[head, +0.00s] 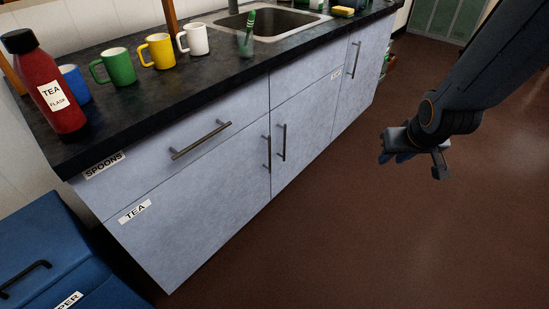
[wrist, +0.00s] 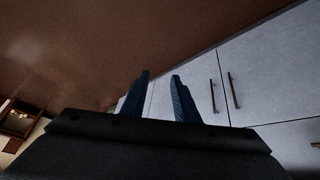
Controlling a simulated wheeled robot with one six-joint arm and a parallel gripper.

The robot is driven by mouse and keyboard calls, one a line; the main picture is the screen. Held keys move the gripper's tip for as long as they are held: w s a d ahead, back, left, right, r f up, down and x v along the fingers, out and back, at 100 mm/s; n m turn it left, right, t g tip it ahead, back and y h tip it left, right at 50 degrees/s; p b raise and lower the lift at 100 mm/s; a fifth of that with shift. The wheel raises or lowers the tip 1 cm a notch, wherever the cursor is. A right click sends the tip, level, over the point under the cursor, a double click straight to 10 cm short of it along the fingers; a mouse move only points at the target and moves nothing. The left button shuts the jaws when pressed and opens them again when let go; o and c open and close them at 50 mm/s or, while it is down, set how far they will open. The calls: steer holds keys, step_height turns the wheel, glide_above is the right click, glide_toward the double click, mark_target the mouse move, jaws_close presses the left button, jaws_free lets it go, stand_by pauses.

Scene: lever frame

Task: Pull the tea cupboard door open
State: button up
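The tea cupboard door (head: 195,215) is the pale blue-grey front marked TEA (head: 135,212), below the spoons drawer (head: 185,130). It is shut flush. Its dark upright handle (head: 267,153) is near the door's right edge. My gripper (head: 390,155) is in the air to the right of the handle, over the floor and clear of the cupboards. The upside-down wrist view shows my gripper's two blue fingers (wrist: 160,76) apart with nothing between them. The tea door (wrist: 275,80) and its handle (wrist: 233,90) are to their right there.
A neighbouring door's handle (head: 282,142) stands close beside the tea handle. The drawer has a horizontal handle (head: 200,140). A red tea flask (head: 48,85) and several mugs stand on the dark counter. A blue bin (head: 50,250) is at the lower left. The brown floor (head: 360,240) is open.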

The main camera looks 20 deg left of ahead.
steer(key=w+a+f+n+t+y+b, duration=0.2)
steer(key=w+a+f+b, duration=0.2)
steer(key=w+a+f, duration=0.35)
steer(key=n+t+y+b, duration=0.2)
steer(key=n+y+b, duration=0.4)
steer(key=y+b, duration=0.7)
glide_toward(270, 148)
steer(key=a+h+b, duration=0.1)
steer(key=x, duration=0.2)
steer(key=b+x, duration=0.1)
steer(key=x, duration=0.2)
steer(key=r+x, duration=0.1)
steer(key=x, duration=0.1)
steer(key=shift+w+a+b, duration=0.2)
steer(key=shift+w+b, duration=0.15)
steer(key=shift+c, duration=0.3)
jaws_close()
